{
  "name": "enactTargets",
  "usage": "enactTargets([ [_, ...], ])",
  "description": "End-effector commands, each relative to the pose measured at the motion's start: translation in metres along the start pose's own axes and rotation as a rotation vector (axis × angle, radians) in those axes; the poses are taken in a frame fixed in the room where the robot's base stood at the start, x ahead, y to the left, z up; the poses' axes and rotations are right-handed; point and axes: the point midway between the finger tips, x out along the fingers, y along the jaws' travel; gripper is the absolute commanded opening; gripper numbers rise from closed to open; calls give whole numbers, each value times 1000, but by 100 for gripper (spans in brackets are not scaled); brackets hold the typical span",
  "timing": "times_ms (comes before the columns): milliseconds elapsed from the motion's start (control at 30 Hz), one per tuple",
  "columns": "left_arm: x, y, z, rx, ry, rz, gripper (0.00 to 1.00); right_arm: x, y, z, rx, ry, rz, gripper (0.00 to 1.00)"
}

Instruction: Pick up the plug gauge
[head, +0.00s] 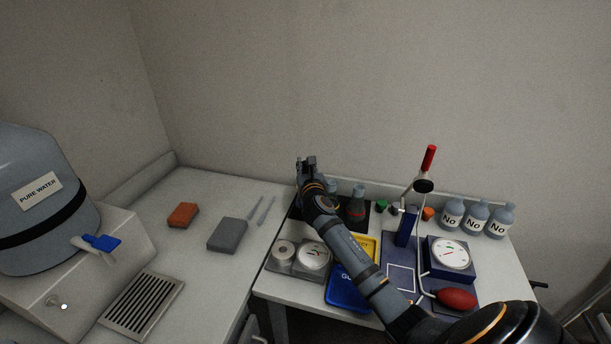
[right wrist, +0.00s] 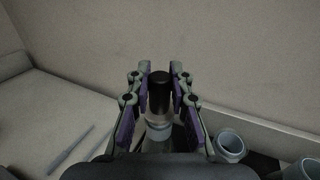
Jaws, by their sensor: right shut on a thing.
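The plug gauge (right wrist: 160,98) is a short upright cylinder, dark on top with a pale grey part below, in the middle of the right wrist view. My right gripper (right wrist: 160,80) is shut on it, with one finger on each side. In the head view my right gripper (head: 306,162) is at the back left of the right-hand table, in front of the wall; the gauge is hard to make out there. The gauge's lower end is partly hidden, so I cannot tell whether it touches anything. My left gripper is not in view.
Flasks (head: 357,206) stand close right of my gripper. Further right are a stand with a red-topped rod (head: 429,158), a dial gauge (head: 450,252) and several bottles (head: 475,215). Blue and yellow trays (head: 348,295) lie in front. The left counter holds an orange block (head: 183,214) and a grey block (head: 227,235).

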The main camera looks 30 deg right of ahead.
Motion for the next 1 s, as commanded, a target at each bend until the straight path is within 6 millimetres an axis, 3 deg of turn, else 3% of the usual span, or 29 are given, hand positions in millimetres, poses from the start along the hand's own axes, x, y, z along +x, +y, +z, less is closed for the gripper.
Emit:
enactTargets([
  [433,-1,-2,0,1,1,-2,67,0,0,4,1,-1,0,0],
  [667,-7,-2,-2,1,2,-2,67,-2,0,39,1,-6,0,0],
  [900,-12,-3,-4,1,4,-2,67,-57,11,97,3,-5,3,0],
  [1000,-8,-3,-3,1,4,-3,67,-85,17,106,4,-2,2,0],
])
